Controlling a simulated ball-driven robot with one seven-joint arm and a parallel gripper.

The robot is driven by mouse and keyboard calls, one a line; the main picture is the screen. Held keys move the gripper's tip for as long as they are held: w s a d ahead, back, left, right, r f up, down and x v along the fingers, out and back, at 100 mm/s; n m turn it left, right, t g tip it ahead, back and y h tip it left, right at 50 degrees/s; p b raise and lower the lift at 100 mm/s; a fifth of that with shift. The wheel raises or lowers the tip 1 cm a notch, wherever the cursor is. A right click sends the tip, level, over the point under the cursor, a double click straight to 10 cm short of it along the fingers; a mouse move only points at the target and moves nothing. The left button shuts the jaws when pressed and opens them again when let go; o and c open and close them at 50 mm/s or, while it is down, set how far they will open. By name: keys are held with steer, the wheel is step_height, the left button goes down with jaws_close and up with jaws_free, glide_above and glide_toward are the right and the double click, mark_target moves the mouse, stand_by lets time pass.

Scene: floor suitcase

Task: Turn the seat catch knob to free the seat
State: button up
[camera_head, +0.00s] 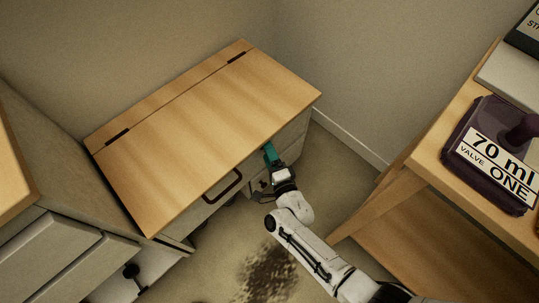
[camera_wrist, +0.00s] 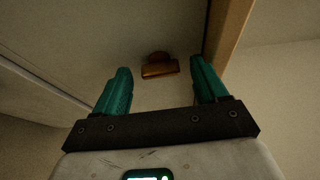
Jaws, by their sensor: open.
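The seat (camera_head: 205,125) is a wooden lid with two dark hinges on a pale box, lying closed. A dark bar handle (camera_head: 224,186) is at its front edge. A small brass-coloured catch knob (camera_wrist: 158,68) shows in the wrist view on a pale panel, ahead of and between my fingertips. I cannot make out the knob in the head view. My gripper (camera_head: 270,154) is at the box's front, near its right end. In the wrist view my gripper (camera_wrist: 160,80) has its teal fingers spread apart, with nothing held.
A wooden table (camera_head: 440,150) at right bears a dark purple container (camera_head: 483,130) labelled "70 ml VALVE ONE". A pale drawer cabinet (camera_head: 60,255) stands at left, with a black knob (camera_head: 131,271) nearby. Bare floor (camera_head: 215,265) with a dark stain (camera_head: 268,270) lies in front.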

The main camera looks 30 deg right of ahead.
steer(key=shift+c, duration=0.3)
steer(key=c, duration=1)
steer(key=shift+f, duration=0.1)
steer(key=shift+b, duration=0.35)
steer(key=n+t+y+b, duration=0.1)
steer(key=n+y+b, duration=0.1)
steer(key=n+b, duration=0.3)
steer(key=n+t+y+b, duration=0.1)
steer(key=n+y+b, duration=0.2)
steer(key=n, duration=0.6)
steer(key=d+f+n+t+y+b, duration=0.1)
steer(key=n+y+b, duration=0.2)
steer(key=n+b, duration=0.4)
steer(key=shift+w+n, duration=0.1)
steer(key=shift+n, duration=0.4)
steer(key=shift+n+y, duration=0.3)
steer(key=shift+n, duration=0.1)
